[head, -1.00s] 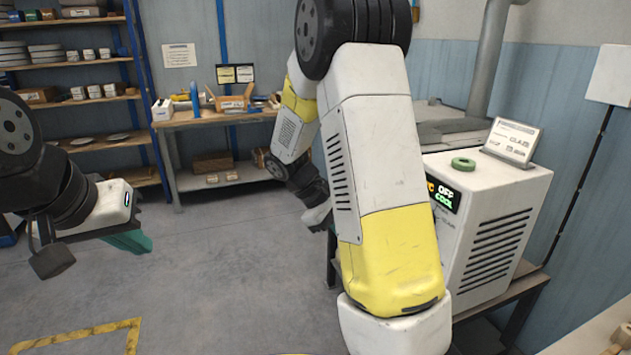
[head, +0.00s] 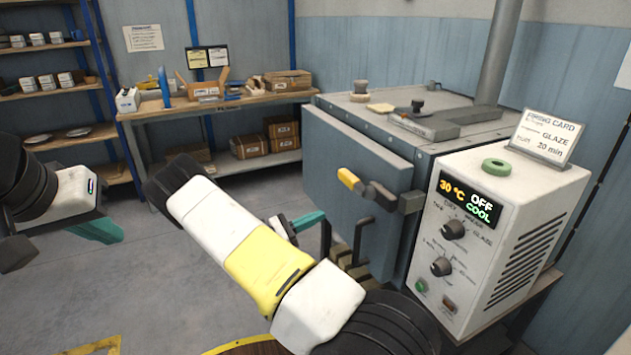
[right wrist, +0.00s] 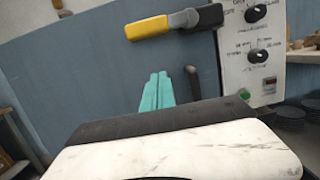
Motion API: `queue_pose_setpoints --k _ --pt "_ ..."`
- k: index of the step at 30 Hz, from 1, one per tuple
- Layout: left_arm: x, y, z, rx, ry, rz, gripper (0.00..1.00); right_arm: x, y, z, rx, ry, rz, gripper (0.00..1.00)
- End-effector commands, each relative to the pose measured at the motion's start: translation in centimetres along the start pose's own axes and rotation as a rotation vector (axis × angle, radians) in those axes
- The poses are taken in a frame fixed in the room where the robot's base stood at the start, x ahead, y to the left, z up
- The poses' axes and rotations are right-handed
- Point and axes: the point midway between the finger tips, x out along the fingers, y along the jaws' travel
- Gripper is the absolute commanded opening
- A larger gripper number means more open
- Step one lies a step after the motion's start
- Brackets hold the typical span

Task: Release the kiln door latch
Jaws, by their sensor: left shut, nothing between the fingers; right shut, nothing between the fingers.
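The kiln (head: 340,112) stands at centre right with its blue-grey door (head: 330,150) facing me. The door latch has a yellow grip (head: 350,180) and a dark arm, lying roughly level across the door's right part. In the right wrist view the latch (right wrist: 148,28) is above and beyond my fingertips, apart from them. My right gripper (head: 310,220) is shut and empty, lower left of the latch in the head view; its teal fingers (right wrist: 157,88) show together in the wrist view. My left gripper (head: 103,231) is shut and empty at far left, away from the kiln.
A control box (head: 530,230) right of the kiln reads 30 °C, OFF, COOL. A green ring (head: 495,167) and a card (head: 545,138) are on it. A dark upright bar (right wrist: 192,82) stands right of my right fingertips. A workbench (head: 215,105) and shelves are behind; open floor lies left.

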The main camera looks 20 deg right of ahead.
Motion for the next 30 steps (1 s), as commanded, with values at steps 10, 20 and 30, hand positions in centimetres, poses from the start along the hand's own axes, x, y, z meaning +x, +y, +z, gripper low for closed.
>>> queue_pose_setpoints --k 10,20,30 --pt "0.0 0.0 0.0 0.0 0.0 0.0 0.0 -0.3 0.4 -0.2 -0.012 -0.028 0.025 0.0" --pt "0.0 0.0 0.0 0.0 0.0 0.0 0.0 1.6 0.4 -0.1 -0.01 -0.028 0.021 0.0" --pt "0.0 0.0 0.0 0.0 0.0 0.0 0.0 8.8 0.5 0.0 -0.011 -0.027 0.019 0.0"
